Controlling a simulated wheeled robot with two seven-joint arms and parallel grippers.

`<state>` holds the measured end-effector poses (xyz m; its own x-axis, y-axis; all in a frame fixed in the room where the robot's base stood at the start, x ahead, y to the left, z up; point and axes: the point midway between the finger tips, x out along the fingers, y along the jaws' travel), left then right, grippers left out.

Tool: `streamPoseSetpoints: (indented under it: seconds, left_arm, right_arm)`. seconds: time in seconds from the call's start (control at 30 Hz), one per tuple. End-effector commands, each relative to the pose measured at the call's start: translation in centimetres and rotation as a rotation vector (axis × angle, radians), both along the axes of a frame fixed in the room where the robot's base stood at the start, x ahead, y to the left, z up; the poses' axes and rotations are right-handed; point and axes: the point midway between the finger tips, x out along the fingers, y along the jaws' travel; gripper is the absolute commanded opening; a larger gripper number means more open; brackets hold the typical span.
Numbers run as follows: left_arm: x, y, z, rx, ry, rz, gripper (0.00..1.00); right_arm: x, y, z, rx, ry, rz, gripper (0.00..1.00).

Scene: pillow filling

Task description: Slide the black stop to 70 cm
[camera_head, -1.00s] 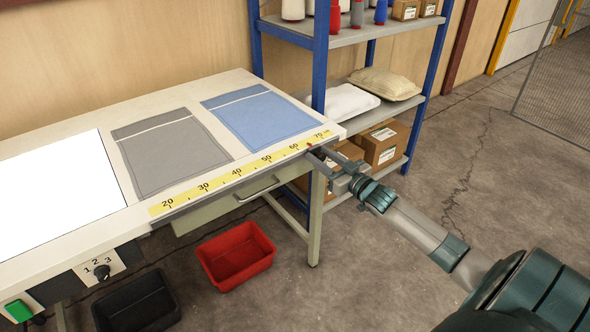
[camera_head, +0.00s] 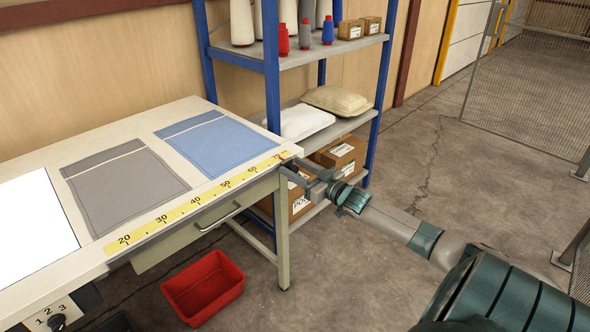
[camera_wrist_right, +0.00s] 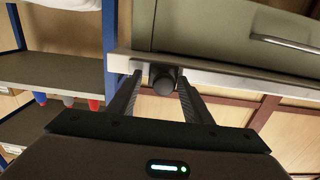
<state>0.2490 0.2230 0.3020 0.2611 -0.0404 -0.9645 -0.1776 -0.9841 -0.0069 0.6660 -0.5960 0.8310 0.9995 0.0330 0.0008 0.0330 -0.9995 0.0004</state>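The black stop (camera_wrist_right: 165,79) shows in the right wrist view as a round dark knob on the pale rail under the table edge. My right gripper (camera_wrist_right: 160,80) has its two fingers on either side of it, with a visible gap at the left; the fingers look apart. In the head view my right gripper (camera_head: 297,172) is at the table's right end, and the stop itself is hidden there. The yellow scale (camera_head: 195,204) runs along the front edge. A small red mark (camera_head: 284,155) sits by its 70 label. My left gripper is not in view.
A grey cloth (camera_head: 125,185) and a blue cloth (camera_head: 215,147) lie on the white table. A drawer (camera_head: 200,230) hangs beneath, with a red bin (camera_head: 203,288) on the floor. A blue-framed shelf (camera_head: 272,90) stands just behind the table's right end.

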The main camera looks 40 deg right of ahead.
Motion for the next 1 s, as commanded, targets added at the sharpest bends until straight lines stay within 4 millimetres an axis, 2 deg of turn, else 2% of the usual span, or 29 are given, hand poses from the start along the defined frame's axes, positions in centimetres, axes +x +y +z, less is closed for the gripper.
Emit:
streamPoseSetpoints:
  seconds: [0.27, 0.47, 1.0]
  left_arm:
    - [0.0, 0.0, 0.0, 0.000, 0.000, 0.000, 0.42]
    - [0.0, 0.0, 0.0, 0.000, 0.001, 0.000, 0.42]
    - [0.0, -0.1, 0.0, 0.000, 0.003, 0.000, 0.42]
  right_arm:
    - [-0.5, -0.1, -0.1, 0.000, 0.002, -0.001, 0.42]
    - [-1.9, 0.0, -0.2, 0.000, 0.003, 0.000, 0.42]
    - [-8.4, -0.2, -0.2, 0.000, 0.003, 0.000, 0.42]
